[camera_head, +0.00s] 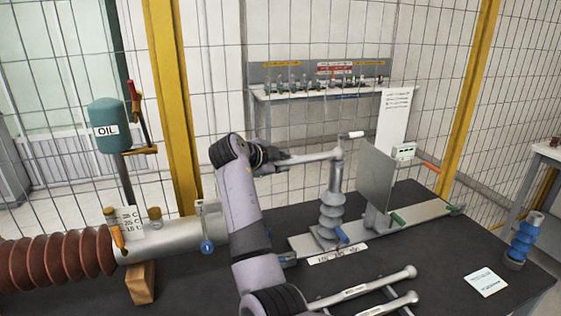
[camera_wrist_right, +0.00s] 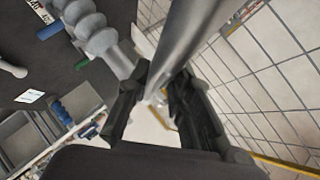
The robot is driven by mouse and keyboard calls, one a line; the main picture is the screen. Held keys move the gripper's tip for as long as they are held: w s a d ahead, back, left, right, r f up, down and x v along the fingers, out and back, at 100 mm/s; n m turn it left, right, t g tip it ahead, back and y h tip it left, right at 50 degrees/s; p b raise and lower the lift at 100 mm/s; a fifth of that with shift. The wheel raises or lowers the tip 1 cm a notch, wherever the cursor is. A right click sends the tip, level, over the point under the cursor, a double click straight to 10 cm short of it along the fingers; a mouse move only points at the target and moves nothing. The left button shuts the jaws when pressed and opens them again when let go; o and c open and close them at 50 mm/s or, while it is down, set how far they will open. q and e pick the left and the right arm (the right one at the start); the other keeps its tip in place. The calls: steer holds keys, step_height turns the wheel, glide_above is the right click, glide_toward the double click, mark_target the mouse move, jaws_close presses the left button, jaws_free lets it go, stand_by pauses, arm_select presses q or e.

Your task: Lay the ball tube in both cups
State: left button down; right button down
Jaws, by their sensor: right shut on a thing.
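My right gripper (camera_head: 274,160) is shut on a grey metal ball tube (camera_head: 310,157), held roughly level above the table. In the right wrist view the tube (camera_wrist_right: 192,38) runs up and away between the two black fingers (camera_wrist_right: 157,97). In the head view the tube's right end meets or overlaps the top of a grey ribbed post (camera_head: 331,215); I cannot tell if it rests in a cup there. The post also shows in the right wrist view (camera_wrist_right: 97,35), left of the tube. The tube's other end is hidden by my arm. My left gripper is out of view.
Two more ball tubes (camera_head: 365,287) lie at the front of the dark table. A brown ribbed bushing (camera_head: 55,260) is at left, a flat upright plate (camera_head: 375,185) right of the post. A blue ribbed piece (camera_head: 522,240) stands far right. Mesh fencing (camera_head: 300,40) rises behind.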

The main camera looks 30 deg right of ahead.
steer(key=c, duration=1.4)
jaws_free()
steer(key=shift+o, duration=0.2)
steer(key=shift+a, duration=0.1)
steer(key=v, duration=1.2)
